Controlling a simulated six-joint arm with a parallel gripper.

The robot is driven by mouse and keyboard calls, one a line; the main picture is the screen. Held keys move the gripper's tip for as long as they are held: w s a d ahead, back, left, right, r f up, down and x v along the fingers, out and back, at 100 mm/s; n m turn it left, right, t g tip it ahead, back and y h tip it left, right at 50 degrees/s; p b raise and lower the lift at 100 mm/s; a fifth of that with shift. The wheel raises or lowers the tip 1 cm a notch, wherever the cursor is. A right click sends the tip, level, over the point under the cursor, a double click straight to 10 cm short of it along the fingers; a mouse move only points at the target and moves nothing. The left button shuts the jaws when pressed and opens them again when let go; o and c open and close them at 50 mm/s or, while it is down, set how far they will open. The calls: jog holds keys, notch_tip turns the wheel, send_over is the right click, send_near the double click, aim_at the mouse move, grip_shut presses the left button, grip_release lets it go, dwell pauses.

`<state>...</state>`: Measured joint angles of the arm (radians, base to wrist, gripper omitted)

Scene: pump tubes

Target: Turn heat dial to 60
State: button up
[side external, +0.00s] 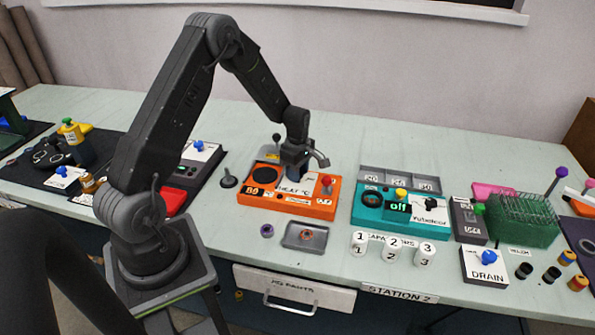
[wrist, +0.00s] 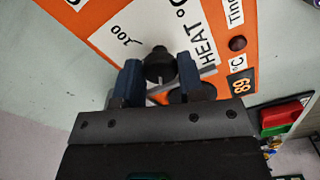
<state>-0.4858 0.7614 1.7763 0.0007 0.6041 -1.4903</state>
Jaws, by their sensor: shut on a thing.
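The orange heater unit (side external: 290,204) stands mid-table with a white "HEAT °C" panel. Its heat dial (wrist: 160,66) is a black knob with a pale pointer mark, beside a "100" scale mark in the wrist view. My gripper (side external: 296,172) is over the unit from above, its blue fingers (wrist: 159,80) on either side of the dial and shut on it. The fingers hide the dial in the side view, and most of its scale is hidden. The small display (wrist: 238,86) seems to read 89 °C in the wrist view; its digits are too small to read surely in the side view.
A teal unit (side external: 400,212) stands to the right, and a dark panel with a red part (side external: 173,201) to the left.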

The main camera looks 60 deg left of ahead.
dwell(0.3)
jog(key=o, duration=0.9)
notch_tip(320, 180, up, 14)
jog(key=shift+f, duration=0.1)
